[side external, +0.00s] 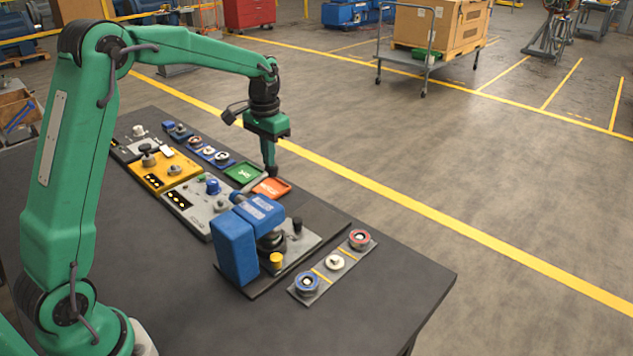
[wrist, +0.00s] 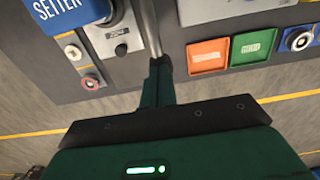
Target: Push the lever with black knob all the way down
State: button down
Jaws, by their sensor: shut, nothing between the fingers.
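The lever is a pale metal rod (side external: 255,185) reaching out from the blue housing (side external: 235,247) on the dark baseplate, low and slightly tilted. Its black knob (side external: 271,172) is at the outer end, directly under my fingertips. In the wrist view the rod (wrist: 149,28) runs from the top edge down to the dark knob (wrist: 161,64). My gripper (side external: 269,163) is shut and points down at the knob, with nothing held. In the wrist view its fingers (wrist: 158,88) overlap the knob's near side, so I cannot tell whether they touch it.
An orange tray (side external: 272,188) and a green tray (side external: 243,172) lie beside the lever. A short black knob (side external: 297,226) stands on the baseplate. A grey panel (side external: 193,208), yellow panel (side external: 158,176) and ring strip (side external: 322,284) share the table. The front right table is clear.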

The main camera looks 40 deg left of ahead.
aim_at(269, 169)
jog(key=shift+f, duration=2.65)
jog(key=shift+r, duration=0.1)
notch_tip(269, 169, up, 13)
dwell(1.4)
dwell(0.4)
